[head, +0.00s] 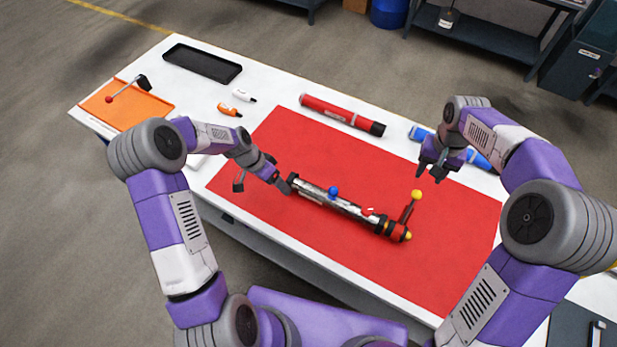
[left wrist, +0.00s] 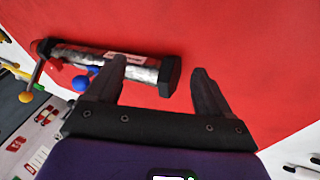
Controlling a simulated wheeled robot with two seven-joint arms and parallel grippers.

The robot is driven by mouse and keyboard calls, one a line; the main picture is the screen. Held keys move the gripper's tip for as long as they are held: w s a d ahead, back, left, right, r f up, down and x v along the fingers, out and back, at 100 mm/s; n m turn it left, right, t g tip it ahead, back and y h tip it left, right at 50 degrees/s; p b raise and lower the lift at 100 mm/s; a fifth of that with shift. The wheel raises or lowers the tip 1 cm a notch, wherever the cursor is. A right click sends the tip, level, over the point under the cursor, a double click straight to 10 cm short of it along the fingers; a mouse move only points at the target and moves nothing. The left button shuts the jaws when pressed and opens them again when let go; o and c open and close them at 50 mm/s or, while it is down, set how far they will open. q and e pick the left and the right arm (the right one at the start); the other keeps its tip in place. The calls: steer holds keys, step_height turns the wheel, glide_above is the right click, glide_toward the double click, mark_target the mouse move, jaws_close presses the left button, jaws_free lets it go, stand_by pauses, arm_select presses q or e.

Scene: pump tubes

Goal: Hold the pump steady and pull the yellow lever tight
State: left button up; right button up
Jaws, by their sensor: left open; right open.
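The pump (head: 345,205), a silver tube with dark ends, lies on the red mat (head: 280,140). It has a blue knob (head: 333,191) midway and a red and yellow right end. The yellow lever knob (head: 416,194) sits on a short stem rising from that end; it also shows in the left wrist view (left wrist: 26,97). My left gripper (head: 261,185) is open at the pump's left end. In the left wrist view the pump's black end (left wrist: 170,77) appears between its fingertips; contact cannot be told. My right gripper (head: 430,173) is open and empty, above and just beyond the yellow knob.
A red tube (head: 340,115) lies along the mat's far edge, and a blue tube (head: 480,158) lies partly behind my right gripper. A black tray (head: 202,63), an orange board (head: 125,105) and markers (head: 230,110) are at the left. The mat around the pump is clear.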

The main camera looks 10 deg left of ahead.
arm_select(q)
steer(key=m, duration=0.1)
glide_toward(314, 189)
steer(key=a+f, duration=0.1)
steer(key=a, duration=0.1)
steer(key=d+m, duration=0.1)
steer(key=m, duration=0.1)
steer(key=d+f+m, duration=0.1)
steer(key=m, duration=0.1)
steer(key=shift+w+d+g, duration=0.25)
steer(key=shift+g, duration=0.15)
steer(key=m, duration=0.2)
steer(key=f+m, duration=0.1)
steer(key=m, duration=0.1)
steer(key=shift+w+d+g, duration=0.15)
steer(key=shift+d+g, duration=0.15)
steer(key=m, duration=0.2)
steer(key=d+m, duration=0.1)
steer(key=m, duration=0.1)
steer(key=f+m, duration=0.1)
steer(key=shift+w+d+m+g+y, duration=0.2)
steer(key=shift+w+m+g+y, duration=0.1)
steer(key=shift+m+y, duration=0.1)
steer(key=shift+s+d+f, duration=0.1)
steer(key=shift+d+f, duration=0.1)
steer(key=shift+f, duration=0.2)
steer(key=x, duration=0.6)
steer(key=shift+d+f, duration=0.1)
steer(key=shift+f, duration=0.2)
